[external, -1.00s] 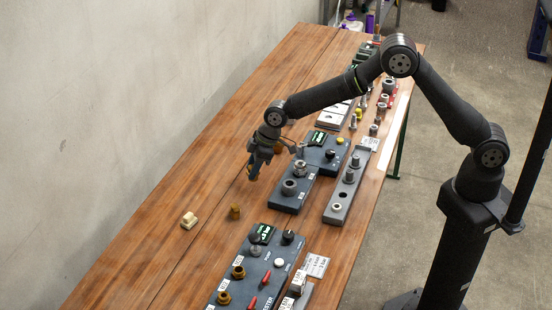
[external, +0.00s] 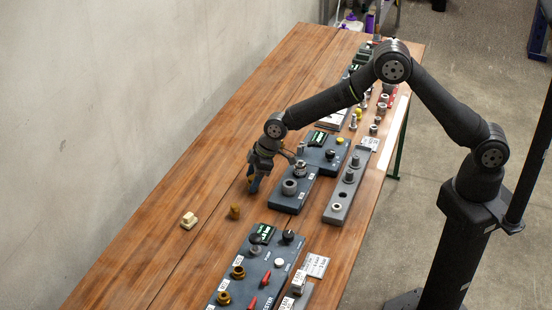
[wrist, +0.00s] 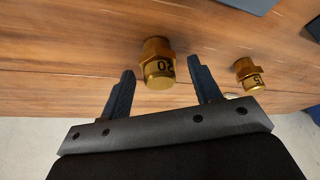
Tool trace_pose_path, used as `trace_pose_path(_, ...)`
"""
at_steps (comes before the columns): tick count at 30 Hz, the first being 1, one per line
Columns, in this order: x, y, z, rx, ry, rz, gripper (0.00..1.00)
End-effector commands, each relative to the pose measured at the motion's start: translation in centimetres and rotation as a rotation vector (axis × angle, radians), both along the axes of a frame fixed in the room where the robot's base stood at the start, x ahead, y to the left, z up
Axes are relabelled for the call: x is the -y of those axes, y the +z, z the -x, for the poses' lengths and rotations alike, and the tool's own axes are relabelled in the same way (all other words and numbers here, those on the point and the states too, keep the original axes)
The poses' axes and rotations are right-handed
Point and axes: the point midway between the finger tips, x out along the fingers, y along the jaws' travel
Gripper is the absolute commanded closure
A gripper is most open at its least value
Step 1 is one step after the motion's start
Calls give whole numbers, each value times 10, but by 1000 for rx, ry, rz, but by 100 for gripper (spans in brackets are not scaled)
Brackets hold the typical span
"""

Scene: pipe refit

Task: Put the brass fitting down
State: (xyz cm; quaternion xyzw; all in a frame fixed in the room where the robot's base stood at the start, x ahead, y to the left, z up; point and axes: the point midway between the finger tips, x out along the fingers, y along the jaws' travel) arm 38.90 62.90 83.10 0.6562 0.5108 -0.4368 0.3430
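A brass fitting (wrist: 157,62) marked 20 shows in the wrist view between and just beyond the fingertips of my gripper (wrist: 163,78). A gap shows on each side of it, so the fingers are open and not clamped on it. It appears to rest on the wooden table. A second brass fitting (wrist: 249,74) marked 15 is to the right, outside the fingers. In the external view my gripper (external: 254,184) is low over the table, left of the grey block, and mostly hides the fitting by it. Another brass fitting (external: 235,212) stands on the table nearer the camera.
A dark grey block with a threaded collar (external: 290,187) stands close to the right of my gripper. A tester panel (external: 255,268) with knobs and brass parts is in front. A cream-coloured piece (external: 188,220) lies to the left. The table's left part is clear.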

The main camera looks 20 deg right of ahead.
Motion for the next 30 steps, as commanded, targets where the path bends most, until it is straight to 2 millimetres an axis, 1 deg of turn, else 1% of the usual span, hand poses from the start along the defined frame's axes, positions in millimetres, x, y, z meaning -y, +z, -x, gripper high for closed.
trace_pose_path(4, 0, 2, 0, 0, 0, -1, 43)
trace_pose_path(8, 3, 13, 0, 2, 0, -3, 43)
trace_pose_path(11, 9, 27, 2, 2, 0, -3, 43)
trace_pose_path(18, 27, 72, 7, 2, 1, -3, 43)
trace_pose_path(21, 33, 88, 9, 2, 1, -3, 43)
trace_pose_path(24, 39, 101, 10, 2, 1, -2, 43)
trace_pose_path(30, 44, 113, 12, 0, 1, 0, 43)
